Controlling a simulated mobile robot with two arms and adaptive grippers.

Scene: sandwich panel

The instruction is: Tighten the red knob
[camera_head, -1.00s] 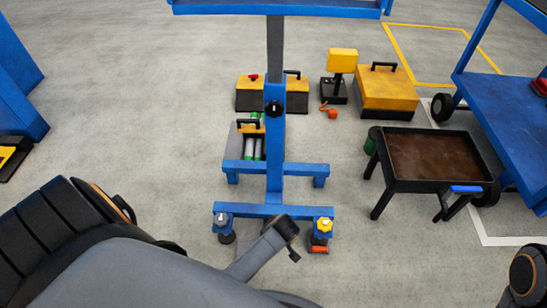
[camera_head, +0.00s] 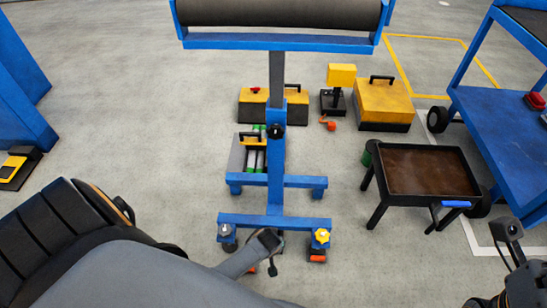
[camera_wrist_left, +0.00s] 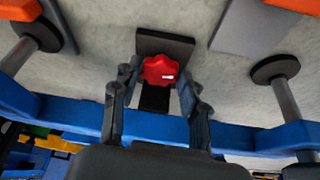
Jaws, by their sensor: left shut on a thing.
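The red knob (camera_wrist_left: 159,70) shows in the left wrist view, a lobed red cap above a dark base. My left gripper (camera_wrist_left: 158,84) has a finger on each side of the knob and is shut on it. In the head view my left arm hides the knob and the left fingers. The blue roller stand (camera_head: 276,222) stands in the middle, with a dark roller (camera_head: 280,12) at its top. Part of my right arm shows at the lower right; its fingers cannot be made out.
On the stand's front bar are a yellow knob (camera_head: 321,236) and a grey knob (camera_head: 225,230). A black tray table (camera_head: 465,202) and a blue cart (camera_head: 500,115) stand at the right. Yellow-and-black boxes (camera_head: 385,97) lie behind.

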